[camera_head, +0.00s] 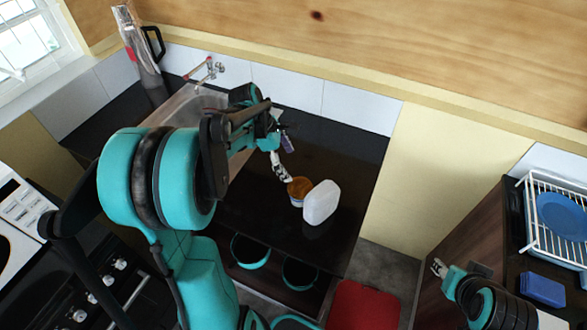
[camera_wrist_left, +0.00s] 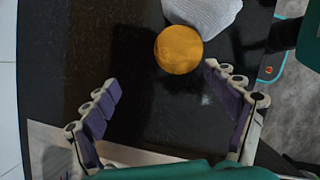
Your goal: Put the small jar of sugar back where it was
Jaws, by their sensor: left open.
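A small round jar with an orange-brown top (camera_head: 299,187) stands on the black counter, and I take it for the sugar jar; its label is not readable. In the left wrist view its round top (camera_wrist_left: 178,50) lies just beyond the fingertips, between their lines. My left gripper (camera_head: 283,158) is open and empty, close to the jar on its far left side. Its two spread fingers (camera_wrist_left: 161,78) show in the left wrist view. My right gripper (camera_head: 440,268) is low at the right, away from the jar; its jaws are too small to read.
A white container (camera_head: 321,203) stands right beside the jar and also shows in the left wrist view (camera_wrist_left: 207,12). A sink (camera_head: 187,103) and tap lie at the back left. A dish rack (camera_head: 548,225) with a blue plate is at the right. The counter's right part is clear.

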